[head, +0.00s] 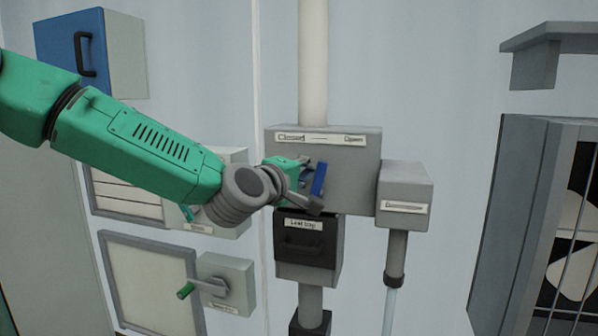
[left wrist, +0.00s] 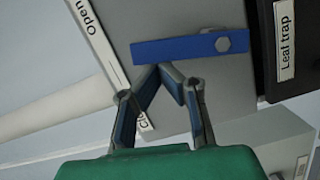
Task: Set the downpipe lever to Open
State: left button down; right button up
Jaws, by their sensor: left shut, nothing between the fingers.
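The downpipe lever is a blue bar (head: 319,178) on the front of a grey box (head: 355,165) on the downpipe. In the left wrist view, the lever (left wrist: 180,48) has a hex bolt at its leaf-trap end. Its free end points at the middle of the label strip, between "Closed" and "Open". My left gripper (head: 314,184) is shut and empty at the lever's Closed side. In the left wrist view its fingertips (left wrist: 162,70) meet at the lever's edge near the free end; whether they touch is unclear. My right gripper is not in view.
A black leaf trap (head: 305,243) hangs just below the box. A smaller grey box (head: 404,188) with a thin pipe adjoins it on the right. A green-tipped lever (head: 190,290) is at lower left. A fan housing (head: 540,220) stands at right, with bare wall between.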

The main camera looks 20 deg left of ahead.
pick_arm(q)
jog(key=shift+d+m, duration=0.6)
jog(key=shift+d, duration=0.25)
dwell(0.3)
